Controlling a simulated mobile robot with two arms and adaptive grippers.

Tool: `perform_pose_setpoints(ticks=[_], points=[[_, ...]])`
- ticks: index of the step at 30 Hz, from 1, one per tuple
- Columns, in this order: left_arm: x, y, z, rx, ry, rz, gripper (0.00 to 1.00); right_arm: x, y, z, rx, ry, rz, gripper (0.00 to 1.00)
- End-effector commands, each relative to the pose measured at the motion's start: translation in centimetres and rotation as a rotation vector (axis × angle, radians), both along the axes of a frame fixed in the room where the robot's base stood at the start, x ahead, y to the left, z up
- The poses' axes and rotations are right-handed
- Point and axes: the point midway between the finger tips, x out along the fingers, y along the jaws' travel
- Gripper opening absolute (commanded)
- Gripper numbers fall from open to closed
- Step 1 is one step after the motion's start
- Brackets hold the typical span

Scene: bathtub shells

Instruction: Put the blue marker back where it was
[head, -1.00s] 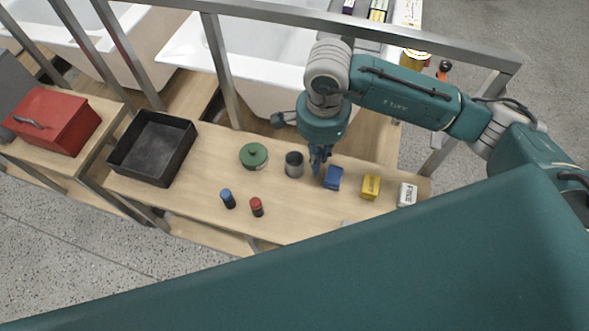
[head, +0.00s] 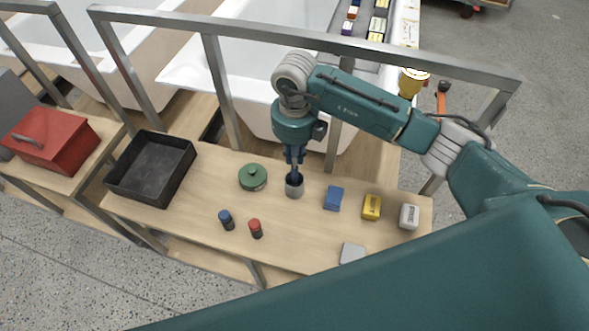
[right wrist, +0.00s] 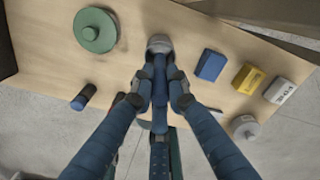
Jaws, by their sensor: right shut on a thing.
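My right gripper (head: 294,168) points down just above the grey metal cup (head: 295,190). It is shut on a slim blue thing, which looks like the blue marker (right wrist: 159,66). In the right wrist view the marker lies between the fingertips (right wrist: 160,84), with its far end at the cup (right wrist: 159,42). In the head view the fingers and cup rim hide most of it, and I cannot tell how deep it sits in the cup. A short blue-topped black cylinder (head: 227,220) stands apart to the left. My left gripper is not in view.
Near the cup are a green round lidded pot (head: 253,177), a blue box (head: 334,198), a yellow box (head: 371,207) and a white box (head: 409,216). A red-topped cylinder (head: 255,229) stands in front. A black tray (head: 151,167) is at left. A metal rail (head: 300,38) runs behind.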

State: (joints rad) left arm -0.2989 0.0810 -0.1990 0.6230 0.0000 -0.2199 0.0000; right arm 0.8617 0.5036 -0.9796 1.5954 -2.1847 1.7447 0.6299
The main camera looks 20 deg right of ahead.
Motion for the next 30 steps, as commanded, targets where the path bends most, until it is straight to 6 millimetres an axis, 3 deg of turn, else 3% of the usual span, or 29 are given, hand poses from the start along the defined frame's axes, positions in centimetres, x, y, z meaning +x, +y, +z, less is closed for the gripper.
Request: perform_pose_setpoints(ticks=[12, 23, 24, 26, 30], points=[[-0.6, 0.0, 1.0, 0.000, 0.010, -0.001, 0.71, -0.1, 0.0, -4.3, -0.001, 0.001, 0.003, 0.00], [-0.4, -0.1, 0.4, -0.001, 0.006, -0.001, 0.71, 0.0, 0.0, -5.0, -0.001, -0.002, 0.004, 0.00], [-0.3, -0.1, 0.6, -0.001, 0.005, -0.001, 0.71, 0.0, 0.0, -4.8, -0.001, -0.002, 0.004, 0.22], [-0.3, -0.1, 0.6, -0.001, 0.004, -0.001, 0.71, 0.0, 0.0, -4.8, -0.001, -0.002, 0.004, 0.33], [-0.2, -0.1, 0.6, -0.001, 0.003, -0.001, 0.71, 0.0, 0.0, -4.8, -0.001, -0.001, 0.004, 0.33]])
